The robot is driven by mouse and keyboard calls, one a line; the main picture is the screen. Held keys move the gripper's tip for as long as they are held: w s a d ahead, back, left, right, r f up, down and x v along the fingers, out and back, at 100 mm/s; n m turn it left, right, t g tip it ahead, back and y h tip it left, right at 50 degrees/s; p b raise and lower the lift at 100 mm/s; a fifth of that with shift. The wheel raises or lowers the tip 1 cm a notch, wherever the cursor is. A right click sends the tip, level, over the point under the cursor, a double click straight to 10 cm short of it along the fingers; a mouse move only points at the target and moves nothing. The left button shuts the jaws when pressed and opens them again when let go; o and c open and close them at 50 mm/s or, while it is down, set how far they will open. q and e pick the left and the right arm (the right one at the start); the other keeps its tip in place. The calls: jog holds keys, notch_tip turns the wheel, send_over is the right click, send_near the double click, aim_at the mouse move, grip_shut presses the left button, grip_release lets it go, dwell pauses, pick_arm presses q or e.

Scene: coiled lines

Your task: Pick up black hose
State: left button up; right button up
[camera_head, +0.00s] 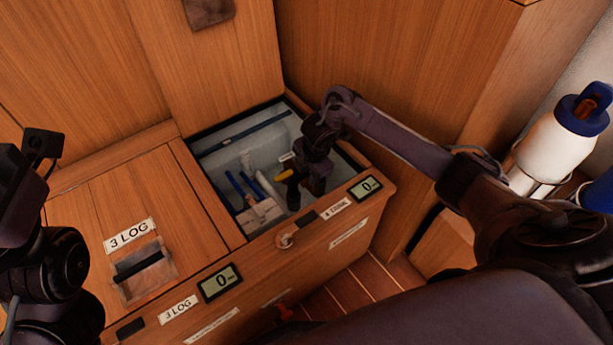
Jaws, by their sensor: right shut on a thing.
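My right arm reaches in from the right, and its gripper (298,192) points down into the open compartment (213,137) of the wooden counter. It is shut on a dark thing that is mostly hidden by the gripper itself. I cannot make out clearly that this is the black hose, and no other black hose shows. A short yellow piece (285,175) shows beside the gripper. Dark parts of my left arm are at the left edge; its fingertips do not show.
Blue sticks (236,190) and a white box (260,215) lie in the compartment. Left of it is a closed lid labelled "3 LOG" (95,200) with a recessed handle. Wooden walls rise behind. A white bottle with a blue cap (553,147) stands at right.

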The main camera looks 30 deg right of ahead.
grip_shut()
jog(key=shift+r, duration=0.1)
